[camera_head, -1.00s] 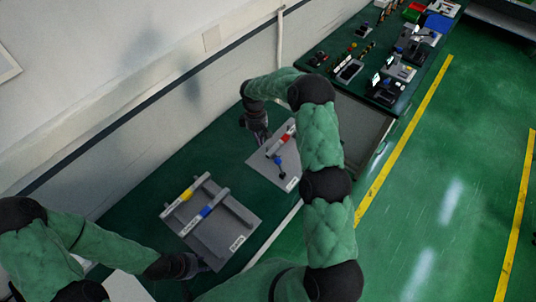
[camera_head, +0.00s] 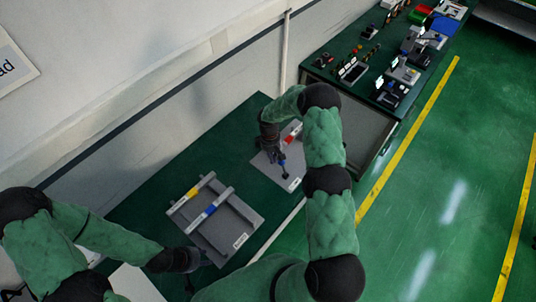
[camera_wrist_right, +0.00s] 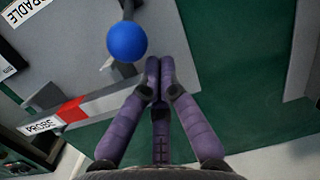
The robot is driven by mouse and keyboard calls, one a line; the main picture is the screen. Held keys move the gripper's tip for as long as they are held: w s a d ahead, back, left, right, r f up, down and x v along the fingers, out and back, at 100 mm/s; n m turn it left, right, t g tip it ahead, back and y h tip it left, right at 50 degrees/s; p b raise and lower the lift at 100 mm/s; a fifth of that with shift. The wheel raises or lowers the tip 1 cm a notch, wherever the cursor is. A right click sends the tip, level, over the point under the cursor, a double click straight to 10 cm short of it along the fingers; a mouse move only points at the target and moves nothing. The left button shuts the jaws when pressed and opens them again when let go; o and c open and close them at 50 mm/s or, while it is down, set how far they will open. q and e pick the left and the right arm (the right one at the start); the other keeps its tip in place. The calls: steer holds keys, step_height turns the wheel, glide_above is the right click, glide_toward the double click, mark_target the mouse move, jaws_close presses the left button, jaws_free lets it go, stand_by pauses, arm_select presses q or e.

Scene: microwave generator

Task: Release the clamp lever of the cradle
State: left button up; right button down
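The cradle plate (camera_head: 272,173) is a grey plate at the far end of the near green bench. A grey bar with a red block (camera_head: 292,138) lies across it; in the right wrist view the red block (camera_wrist_right: 71,110) sits beside a PROBE label. The clamp lever's blue ball knob (camera_wrist_right: 127,41) tops a dark stem. My right gripper (camera_wrist_right: 160,66) is over the cradle, its fingertips close together, just right of the knob and not around it. Contact cannot be told. My left gripper (camera_head: 192,260) is beside the nearer grey fixture; its fingers are unclear.
The nearer grey fixture (camera_head: 240,232) carries two raised bars, one with a yellow block and one with a blue block. A second green bench (camera_head: 335,62) with several devices stands behind. The floor on the right is clear. In the head view my right arm partly covers the cradle.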

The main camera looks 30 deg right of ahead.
mark_target(280, 162)
steer(key=shift+s+d, duration=0.1)
arm_select(q)
steer(key=shift+f+b, duration=0.25)
steer(key=shift+b, duration=0.05)
arm_select(e)
steer(key=shift+s+d+r+t, duration=0.25)
steer(key=shift+s+r+t, duration=0.2)
steer(key=shift+s+t, duration=0.2)
stand_by(0.4)
arm_select(q)
steer(key=shift+f, duration=0.1)
steer(key=shift+f+b, duration=0.25)
steer(key=shift+b, duration=0.1)
arm_select(e)
steer(key=shift+s+d+r+t+y, duration=0.3)
steer(key=shift+s+t+y, duration=0.1)
steer(key=shift+s+t, duration=0.25)
steer(key=shift+s+d+r+t+y, duration=0.25)
steer(key=shift+s+t+y, duration=0.15)
steer(key=shift+s+t, duration=0.25)
arm_select(q)
steer(key=shift+f+b, duration=0.7)
steer(key=shift+w+a, duration=0.1)
arm_select(e)
steer(key=s, duration=0.1)
steer(key=s+d, duration=0.1)
steer(key=s, duration=0.1)
steer(key=shift+d+r, duration=0.1)
steer(key=shift+s, duration=0.15)
